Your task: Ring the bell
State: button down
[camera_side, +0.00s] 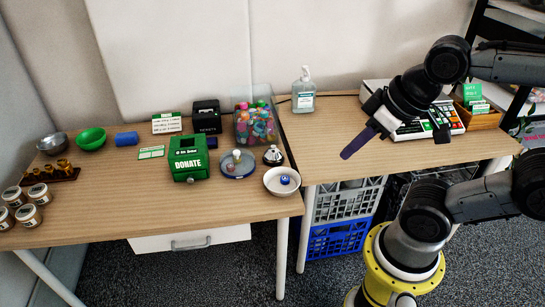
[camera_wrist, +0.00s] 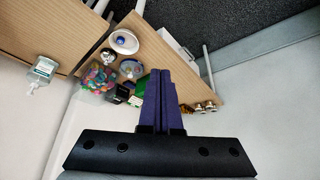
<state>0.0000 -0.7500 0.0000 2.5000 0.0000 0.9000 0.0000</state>
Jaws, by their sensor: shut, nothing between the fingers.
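The bell (camera_side: 273,156), a small silver dome with a dark base, stands on the left table (camera_side: 130,215) near its right end. In the wrist view the bell (camera_wrist: 108,56) shows small, left of the fingers. My gripper (camera_side: 346,154) has purple fingers, shut and empty, up in the air to the right of the bell and apart from it. The shut fingers also show in the wrist view (camera_wrist: 160,72).
A green donate box (camera_side: 188,160) and a clear bin of colourful items (camera_side: 255,125) stand left of and behind the bell. A sanitizer bottle (camera_side: 304,92) stands on the right table (camera_side: 330,120). Jars (camera_side: 28,214) stand far left. The left table's front middle is clear.

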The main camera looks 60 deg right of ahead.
dwell(0.4)
jog(key=w+d+r+n+t+h, duration=0.1)
jog(key=w+d+r+t, duration=0.15)
jog(key=w+r, duration=0.35)
jog(key=w+d+r+n+t+h, duration=0.2)
jog(key=w+r+t, duration=0.15)
jog(key=w, duration=0.45)
jog(key=w+d+n+t, duration=0.1)
jog(key=w+d+n, duration=0.3)
jog(key=w, duration=0.9)
jog(key=w+d+f+n+y, duration=0.2)
jog(key=w+d+f, duration=0.3)
jog(key=w+f, duration=0.3)
jog(key=s+d+f+g, duration=0.1)
jog(key=d+f, duration=0.4)
jog(key=f, duration=0.4)
jog(key=s+d+f+g, duration=0.1)
jog(key=d+f+g, duration=0.1)
jog(key=d+f, duration=0.3)
notch_tip(320, 180, down, 4)
jog(key=shift+s+m+y, duration=0.25)
jog(key=shift+m+y, duration=0.05)
